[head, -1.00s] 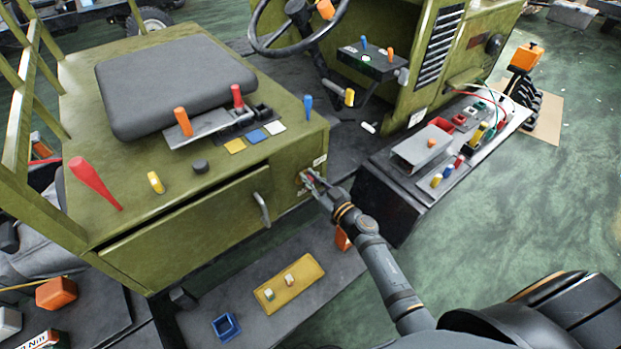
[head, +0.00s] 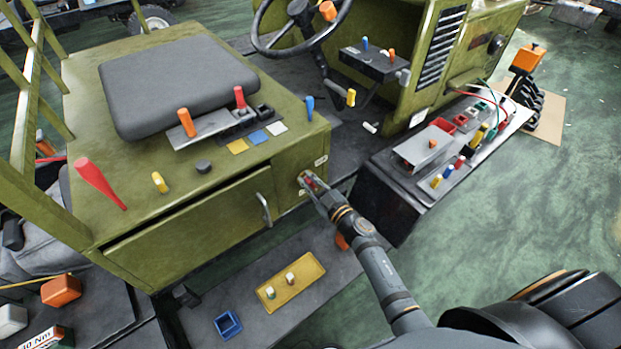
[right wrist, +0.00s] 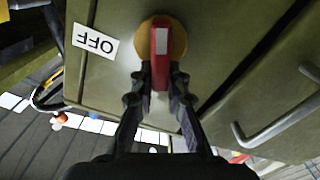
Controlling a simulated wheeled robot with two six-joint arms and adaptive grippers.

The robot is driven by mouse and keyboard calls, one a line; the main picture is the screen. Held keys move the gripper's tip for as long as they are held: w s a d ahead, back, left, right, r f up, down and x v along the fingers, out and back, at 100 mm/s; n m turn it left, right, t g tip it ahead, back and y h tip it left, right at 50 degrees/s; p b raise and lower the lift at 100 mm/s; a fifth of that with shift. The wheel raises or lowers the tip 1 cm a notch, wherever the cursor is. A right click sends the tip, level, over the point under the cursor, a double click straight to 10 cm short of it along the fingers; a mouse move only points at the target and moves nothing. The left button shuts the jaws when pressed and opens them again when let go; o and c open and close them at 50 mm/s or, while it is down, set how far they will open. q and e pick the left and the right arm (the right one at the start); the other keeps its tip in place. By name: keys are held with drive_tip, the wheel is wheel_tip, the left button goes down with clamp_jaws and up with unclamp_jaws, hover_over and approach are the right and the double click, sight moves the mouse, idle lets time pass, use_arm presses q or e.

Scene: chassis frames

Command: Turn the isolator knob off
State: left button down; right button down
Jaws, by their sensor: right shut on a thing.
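The isolator knob (right wrist: 160,55) shows in the right wrist view as a red handle with a pale strip, on a round yellow plate (right wrist: 177,38). It sits on the side panel of the green chassis. An OFF label (right wrist: 95,41) is left of it in that view, upside down. My right gripper (right wrist: 160,78) is shut on the knob's red handle, one finger on each side. In the head view my right gripper (head: 311,184) reaches the panel's right end and mostly hides the knob. My left gripper is not in view.
A drawer-like panel with a metal handle (head: 264,208) is left of the knob. A black box with switches (head: 400,185) stands to the right. A yellow tray (head: 291,282) and a blue bin (head: 228,324) lie on the step below.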

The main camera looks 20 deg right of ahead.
drive_tip(key=n, duration=0.3)
drive_tip(key=shift+s+a+f+n, duration=0.15)
drive_tip(key=shift+a+f+n, duration=0.15)
drive_tip(key=shift+a+n, duration=0.1)
drive_tip(key=n, duration=0.2)
drive_tip(key=f+n+b, duration=0.1)
drive_tip(key=n, duration=0.1)
drive_tip(key=n+b, duration=0.1)
drive_tip(key=n, duration=0.1)
drive_tip(key=shift+s+a+f, duration=0.1)
drive_tip(key=shift+a+f, duration=0.1)
drive_tip(key=shift+a, duration=0.1)
drive_tip(key=shift+f+n+b, duration=0.2)
drive_tip(key=shift+n+b, duration=0.05)
drive_tip(key=shift+n, duration=0.55)
drive_tip(key=shift+f+n+b, duration=0.15)
drive_tip(key=shift+n+b, duration=0.1)
drive_tip(key=shift+n, duration=0.55)
drive_tip(key=c, duration=1.3)
unclamp_jaws()
drive_tip(key=shift+s, duration=0.1)
